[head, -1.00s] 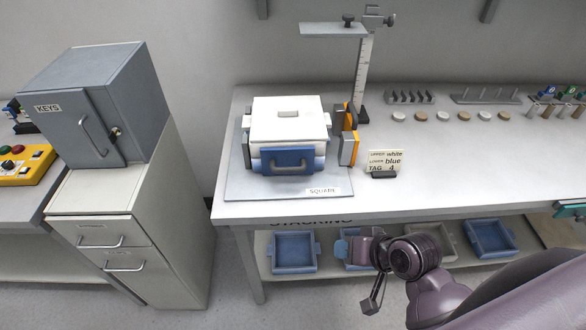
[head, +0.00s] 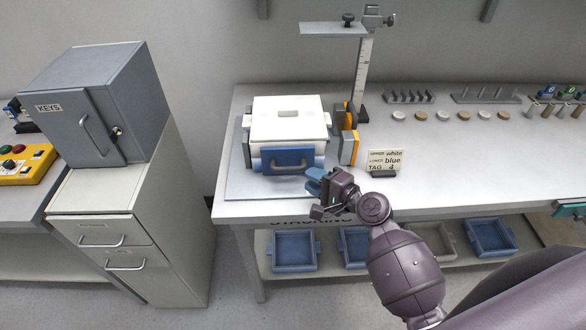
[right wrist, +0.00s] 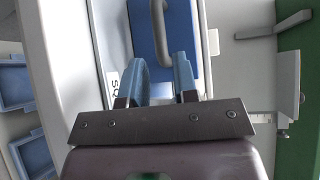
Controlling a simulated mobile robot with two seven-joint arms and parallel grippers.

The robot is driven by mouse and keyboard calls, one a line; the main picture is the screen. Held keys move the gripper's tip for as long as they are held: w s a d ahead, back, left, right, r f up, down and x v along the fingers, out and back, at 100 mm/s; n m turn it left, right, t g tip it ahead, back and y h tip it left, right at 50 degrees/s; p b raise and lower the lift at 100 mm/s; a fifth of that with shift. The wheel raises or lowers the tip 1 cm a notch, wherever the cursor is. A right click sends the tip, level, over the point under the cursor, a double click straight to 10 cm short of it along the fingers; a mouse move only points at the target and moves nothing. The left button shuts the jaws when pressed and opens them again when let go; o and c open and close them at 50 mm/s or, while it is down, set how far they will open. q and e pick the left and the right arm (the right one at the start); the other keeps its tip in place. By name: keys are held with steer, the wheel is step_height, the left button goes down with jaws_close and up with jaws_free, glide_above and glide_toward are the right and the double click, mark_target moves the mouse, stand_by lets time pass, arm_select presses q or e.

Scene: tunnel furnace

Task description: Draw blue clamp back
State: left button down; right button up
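A blue part with a grey handle (head: 288,160) is at the front of the stack, under a white box (head: 287,120). I see no separate part that is clearly a blue clamp. The blue part and its handle also show ahead of the fingers in the right wrist view (right wrist: 177,35). My right gripper (head: 313,182) is over the table's front edge, just right of and in front of the blue part. In the right wrist view its two blue fingers (right wrist: 160,62) are apart with nothing held between them. My left gripper is out of view.
The stack stands on a grey plate (head: 240,187) marked SQUARE. Orange and grey upright pieces (head: 349,147) stand to its right, beside a tag card (head: 384,161) and a height gauge (head: 365,75). Blue bins (head: 294,251) sit on the shelf below.

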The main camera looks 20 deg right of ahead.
mark_target(294, 170)
steer(key=x, duration=0.7)
jaws_close()
